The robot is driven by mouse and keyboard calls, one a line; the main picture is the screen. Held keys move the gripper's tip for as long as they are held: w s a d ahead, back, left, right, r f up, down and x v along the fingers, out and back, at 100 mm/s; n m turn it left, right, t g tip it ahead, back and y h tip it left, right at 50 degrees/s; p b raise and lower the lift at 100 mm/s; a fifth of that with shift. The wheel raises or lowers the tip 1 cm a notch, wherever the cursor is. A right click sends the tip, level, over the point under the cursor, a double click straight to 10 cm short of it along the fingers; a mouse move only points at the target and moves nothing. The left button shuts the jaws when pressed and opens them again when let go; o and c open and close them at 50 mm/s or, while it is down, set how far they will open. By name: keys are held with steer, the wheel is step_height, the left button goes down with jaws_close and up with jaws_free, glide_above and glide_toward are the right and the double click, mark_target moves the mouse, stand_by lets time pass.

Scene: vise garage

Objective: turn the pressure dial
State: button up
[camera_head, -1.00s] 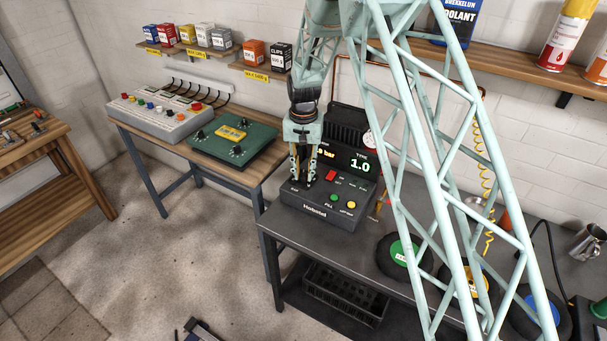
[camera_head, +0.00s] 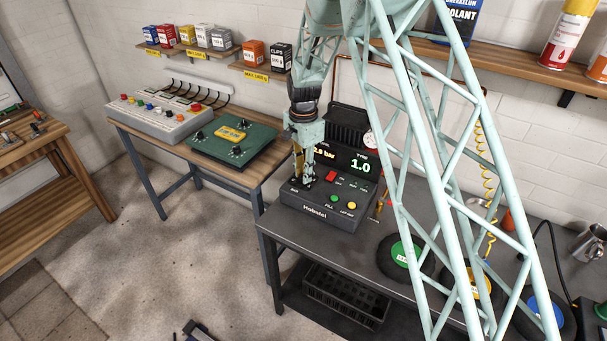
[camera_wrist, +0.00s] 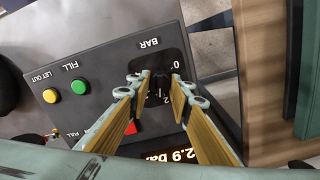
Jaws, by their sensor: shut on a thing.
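The pressure dial (camera_wrist: 159,90) is a small black knob on a dark panel marked BAR, seen in the wrist view. It sits between the fingertips of my gripper (camera_wrist: 160,80), which are closed around it from both sides. In the head view my gripper (camera_head: 303,182) points down onto the left part of the dark Hobstel pressure unit (camera_head: 316,211) and hides the dial. The unit's display reads 2.9 bar (camera_head: 324,152) at left and TYRE 1.0 (camera_head: 360,165) at right.
The unit has a red switch (camera_head: 331,175), a green FILL button (camera_head: 333,198) and a yellow LET OUT button (camera_head: 351,205) beside the dial. A bench with a green box (camera_head: 233,141) and a grey button console (camera_head: 165,118) stands to the left. Wheels (camera_head: 403,255) lie at right.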

steer(key=shift+m, duration=1.1)
steer(key=o, duration=0.8)
steer(key=shift+o, duration=0.2)
steer(key=shift+r, duration=0.2)
step_height(320, 180, up, 12)
steer(key=shift+f, duration=0.2)
